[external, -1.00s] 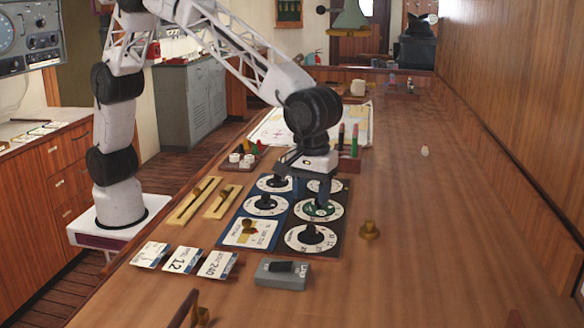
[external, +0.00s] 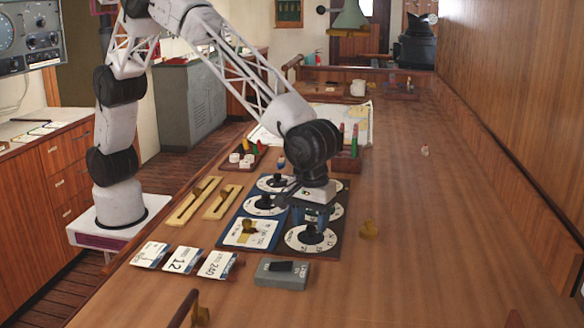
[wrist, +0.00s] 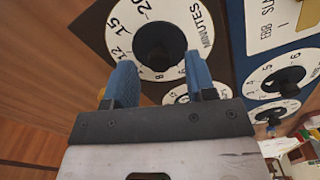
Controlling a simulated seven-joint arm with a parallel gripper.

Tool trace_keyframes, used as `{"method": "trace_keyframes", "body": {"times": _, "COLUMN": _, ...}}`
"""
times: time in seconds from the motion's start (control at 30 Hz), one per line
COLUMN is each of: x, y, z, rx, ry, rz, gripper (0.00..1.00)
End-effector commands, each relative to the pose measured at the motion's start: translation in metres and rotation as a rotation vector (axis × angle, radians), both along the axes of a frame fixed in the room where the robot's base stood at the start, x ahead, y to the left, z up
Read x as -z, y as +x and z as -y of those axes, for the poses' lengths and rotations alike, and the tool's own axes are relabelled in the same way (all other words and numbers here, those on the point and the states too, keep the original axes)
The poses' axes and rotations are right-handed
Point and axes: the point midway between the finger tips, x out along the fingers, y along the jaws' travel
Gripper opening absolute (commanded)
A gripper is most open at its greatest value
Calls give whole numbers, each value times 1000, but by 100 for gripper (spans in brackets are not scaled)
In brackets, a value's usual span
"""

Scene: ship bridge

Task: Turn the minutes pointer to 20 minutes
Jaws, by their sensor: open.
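The MINUTES dial (wrist: 190,33) is a white disc with 12, 15 and 20 printed along its rim, on a black board. A black pointer knob (wrist: 155,42) stands at its centre; its exact setting is unclear. In the external view it is the front right dial (external: 296,242), with its knob (external: 312,234) partly under my gripper (external: 312,208). In the wrist view the blue fingers of my gripper (wrist: 162,82) are open and apart, low over the dial's near edge. The knob lies just beyond the fingertips, with no clear contact.
A blue board (external: 226,238) with more dials adjoins on the left. A grey switch box (external: 283,273) and number cards (external: 217,264) stand in front. The table's right side is mostly clear.

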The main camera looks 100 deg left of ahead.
Motion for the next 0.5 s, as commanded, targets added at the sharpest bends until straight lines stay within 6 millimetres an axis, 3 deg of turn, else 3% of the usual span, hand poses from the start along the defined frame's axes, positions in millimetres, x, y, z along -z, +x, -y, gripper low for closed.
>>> {"method": "trace_keyframes", "body": {"times": 0.43, "x": 8, "y": 0, "z": 0, "rx": 0, "ry": 0, "rz": 1, "gripper": 51}}
{"method": "trace_keyframes", "body": {"times": 0.5, "x": 8, "y": 0, "z": 0, "rx": 0, "ry": 0, "rz": 1, "gripper": 41}}
